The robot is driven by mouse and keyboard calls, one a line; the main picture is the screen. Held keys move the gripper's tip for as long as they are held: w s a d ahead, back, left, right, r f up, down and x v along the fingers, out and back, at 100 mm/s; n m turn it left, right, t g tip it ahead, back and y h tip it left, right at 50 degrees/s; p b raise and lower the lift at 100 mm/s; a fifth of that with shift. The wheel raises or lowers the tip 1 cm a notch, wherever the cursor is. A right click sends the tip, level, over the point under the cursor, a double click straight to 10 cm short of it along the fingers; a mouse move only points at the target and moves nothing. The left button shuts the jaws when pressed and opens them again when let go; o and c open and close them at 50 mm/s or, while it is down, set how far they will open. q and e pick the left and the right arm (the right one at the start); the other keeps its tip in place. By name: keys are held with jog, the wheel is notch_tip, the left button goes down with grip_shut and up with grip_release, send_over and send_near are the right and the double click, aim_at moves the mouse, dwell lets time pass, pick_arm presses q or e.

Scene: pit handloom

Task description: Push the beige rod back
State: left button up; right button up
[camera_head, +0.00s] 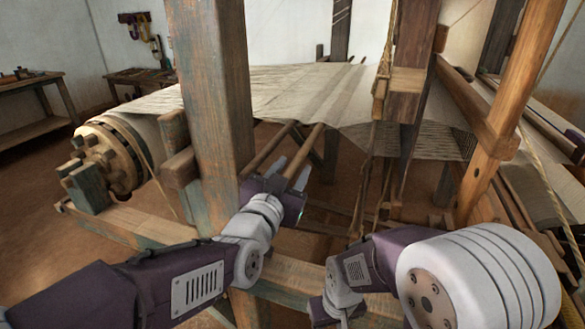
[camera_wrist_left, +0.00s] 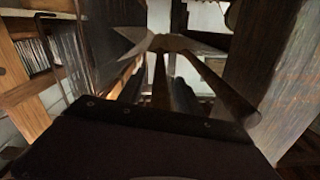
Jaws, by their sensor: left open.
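Two slim wooden rods slant under the cloth in the head view, beside the thick upright post. The lighter, beige-brown one (camera_head: 313,143) is on the right and the browner one (camera_head: 273,146) on the left. I cannot tell for certain which is the task's beige rod. My left gripper (camera_head: 289,168) is open at their near ends, its grey fingers pointing up and away. I cannot tell whether it touches a rod. In the left wrist view, rods run away beyond the fingers (camera_wrist_left: 160,44). My right gripper's body (camera_head: 322,311) shows at the bottom edge, its fingers hidden.
The thick wooden post (camera_head: 213,90) stands just left of my left gripper. The cloth-wound beam (camera_head: 120,150) is at the left, and the stretched cloth (camera_head: 295,92) lies above the rods. A low frame beam (camera_head: 300,280) runs below. Ropes (camera_head: 366,180) hang to the right.

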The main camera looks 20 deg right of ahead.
pick_arm(q)
jog(key=shift+w+d, duration=0.25)
jog(key=shift+w, duration=0.1)
grip_shut()
dwell(1.2)
